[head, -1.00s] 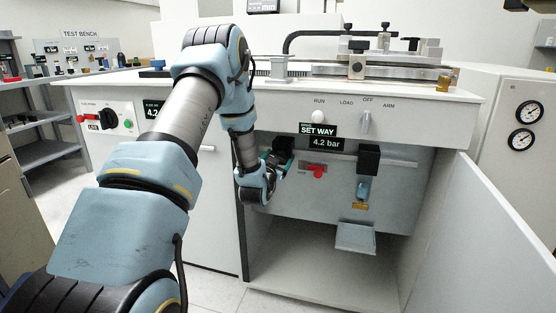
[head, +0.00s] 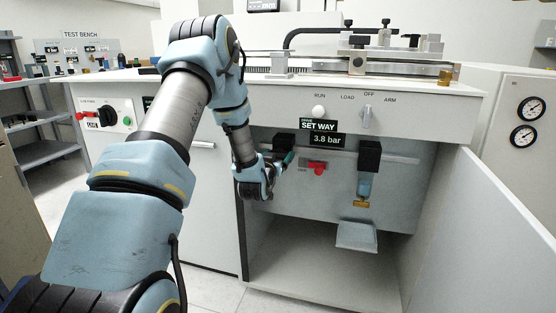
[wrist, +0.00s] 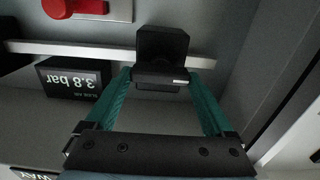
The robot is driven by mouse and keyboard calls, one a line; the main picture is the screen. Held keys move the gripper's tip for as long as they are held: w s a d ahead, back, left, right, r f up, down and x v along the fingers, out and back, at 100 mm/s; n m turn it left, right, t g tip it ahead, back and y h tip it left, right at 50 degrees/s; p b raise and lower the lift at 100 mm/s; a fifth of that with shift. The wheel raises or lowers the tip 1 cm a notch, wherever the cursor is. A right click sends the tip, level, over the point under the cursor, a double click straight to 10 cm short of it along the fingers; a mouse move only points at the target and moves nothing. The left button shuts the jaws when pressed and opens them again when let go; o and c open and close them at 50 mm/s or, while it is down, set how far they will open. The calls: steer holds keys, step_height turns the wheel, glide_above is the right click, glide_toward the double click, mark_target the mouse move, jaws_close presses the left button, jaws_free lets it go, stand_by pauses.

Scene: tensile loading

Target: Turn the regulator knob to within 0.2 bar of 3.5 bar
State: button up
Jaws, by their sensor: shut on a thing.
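The regulator knob is black. In the wrist view the black knob (wrist: 160,78) sits between the green fingers of my gripper (wrist: 161,84), in front of a black square block. My gripper is shut on it. In the head view my gripper (head: 287,161) reaches into the open cabinet at the left of the panel, and the black regulator (head: 284,141) is partly hidden behind the wrist and fingers. The pressure display (head: 327,140) reads 3.8 bar. The same display (wrist: 74,78) shows upside down in the wrist view, also at 3.8 bar.
A red valve handle (head: 318,168) is close to the right of my gripper. A black unit with a blue bowl (head: 365,187) hangs farther right. The open cabinet door (head: 505,230) stands at the right. The cabinet's lower space is empty.

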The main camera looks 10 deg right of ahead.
steer(key=shift+n+b, duration=0.5)
steer(key=shift+n, duration=0.7)
steer(key=o, duration=1.1)
steer(key=shift+a, duration=0.1)
steer(key=v, duration=1)
steer(key=shift+s+a, duration=0.1)
steer(key=shift+s, duration=0.25)
